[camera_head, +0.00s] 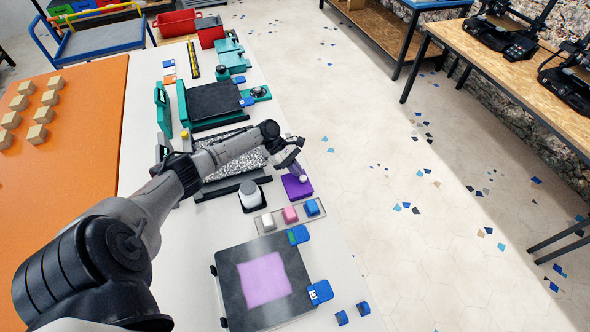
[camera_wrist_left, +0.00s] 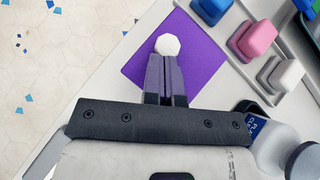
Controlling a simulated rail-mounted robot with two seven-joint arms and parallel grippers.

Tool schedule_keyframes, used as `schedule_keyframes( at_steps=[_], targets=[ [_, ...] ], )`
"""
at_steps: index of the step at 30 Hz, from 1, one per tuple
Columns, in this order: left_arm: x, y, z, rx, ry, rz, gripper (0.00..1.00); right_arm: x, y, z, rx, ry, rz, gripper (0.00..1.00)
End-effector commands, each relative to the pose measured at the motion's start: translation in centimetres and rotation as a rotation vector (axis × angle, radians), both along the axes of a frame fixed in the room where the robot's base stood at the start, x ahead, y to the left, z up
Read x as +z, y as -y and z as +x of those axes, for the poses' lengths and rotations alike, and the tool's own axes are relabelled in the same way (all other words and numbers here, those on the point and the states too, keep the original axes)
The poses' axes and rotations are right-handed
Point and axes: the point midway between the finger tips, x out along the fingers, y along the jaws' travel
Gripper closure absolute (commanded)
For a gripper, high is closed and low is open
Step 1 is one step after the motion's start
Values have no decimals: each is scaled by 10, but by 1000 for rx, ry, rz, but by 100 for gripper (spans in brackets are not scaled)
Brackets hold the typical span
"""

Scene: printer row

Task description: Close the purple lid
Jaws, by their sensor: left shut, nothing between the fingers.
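The purple lid (camera_head: 295,188) is a flat purple square with a white knob (camera_head: 303,179), near the right edge of the white table. In the left wrist view the lid (camera_wrist_left: 206,62) lies under my fingers, and its white faceted knob (camera_wrist_left: 167,44) shows just beyond the fingertips. My left gripper (camera_head: 298,172) is shut and empty, right at the knob; whether it touches the knob or lid I cannot tell. The fingers also show in the left wrist view (camera_wrist_left: 166,62) and hide part of the lid. What lies beneath the lid is hidden. My right gripper is not in view.
A clear tray (camera_head: 265,222) with white, pink and blue blocks lies close to the lid. A black plate with a lilac square (camera_head: 236,290) is nearer. Open floor (camera_head: 400,250) lies right of the table.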

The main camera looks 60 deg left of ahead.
Motion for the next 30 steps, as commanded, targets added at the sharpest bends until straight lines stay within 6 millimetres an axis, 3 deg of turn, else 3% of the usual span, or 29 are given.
schedule_keyframes(
  at_steps=[5, 9, 21, 30],
  targets=[
    [-2, -13, -3, 2, -1, 1, 100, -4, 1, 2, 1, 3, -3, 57],
    [-3, -36, -7, 3, 1, 1, 100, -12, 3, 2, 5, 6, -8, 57],
    [50, -87, -28, 1, 0, 2, 100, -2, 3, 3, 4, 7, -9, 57],
    [66, -104, -34, -1, 0, 1, 100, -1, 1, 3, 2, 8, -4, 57]
  ],
)
